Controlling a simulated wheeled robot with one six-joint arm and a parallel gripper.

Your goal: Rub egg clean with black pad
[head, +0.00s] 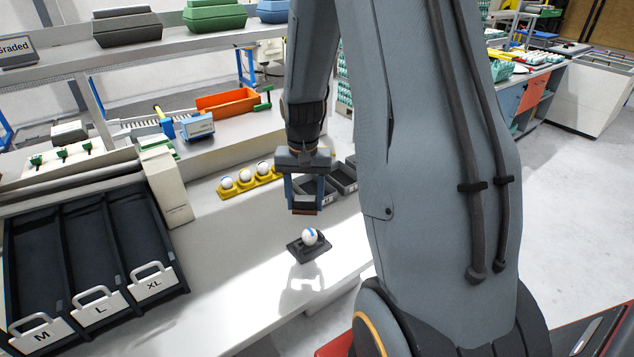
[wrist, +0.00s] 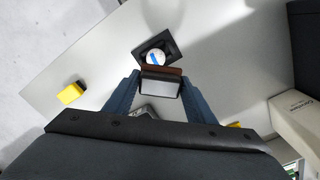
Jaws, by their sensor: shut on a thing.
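A white egg (head: 310,237) with a blue mark sits in a small black holder (head: 309,253) on the light bench; in the wrist view the egg (wrist: 155,57) shows beyond the pad, its near side partly hidden. My gripper (head: 305,206) is shut on a block-shaped pad (head: 304,212) with a dark reddish-brown face and a pale grey body. The pad also shows between the fingers in the wrist view (wrist: 160,86). The pad is above the bench, over and slightly behind the egg in the head view, apart from it.
A yellow tray (head: 235,191) with several eggs and small grey bins (head: 343,183) stand behind. Black sorting lanes marked M, L and XL (head: 62,270) lie at left, beside a beige box (head: 168,190). A yellow block (wrist: 71,93) lies in the wrist view. Bench around the holder is clear.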

